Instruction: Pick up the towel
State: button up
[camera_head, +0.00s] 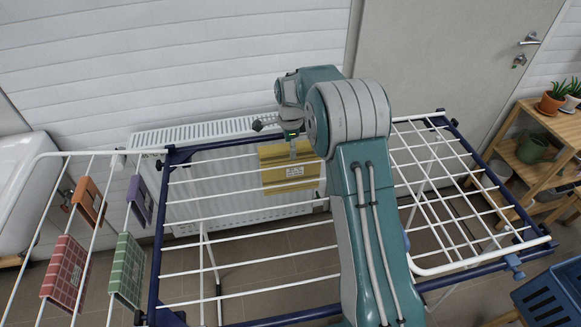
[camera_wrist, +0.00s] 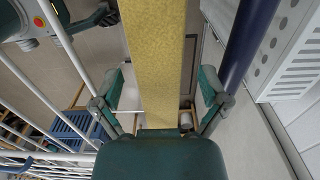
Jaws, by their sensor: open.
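A yellow towel (camera_head: 290,172) with a pale label hangs over the bars of the drying rack (camera_head: 237,295), near its back edge. My gripper (camera_head: 284,131) is just above the towel in the head view, its fingers partly hidden by my arm. In the wrist view the yellow towel (camera_wrist: 157,60) is a broad upright strip running down to the palm. My open fingers (camera_wrist: 161,84) stand on either side of it, with a visible gap on each side. I cannot tell how deep the towel lies between them.
Red (camera_head: 66,270), green (camera_head: 128,268), orange (camera_head: 89,200) and purple (camera_head: 140,200) towels hang on the rack's left wing. A white radiator (camera_head: 185,212) stands behind the rack. A wooden plant shelf (camera_head: 530,165) and a blue basket (camera_head: 550,298) are at right.

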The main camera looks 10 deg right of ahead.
grip_shut()
dwell(0.4)
notch_tip(320, 180, up, 28)
dwell(0.8)
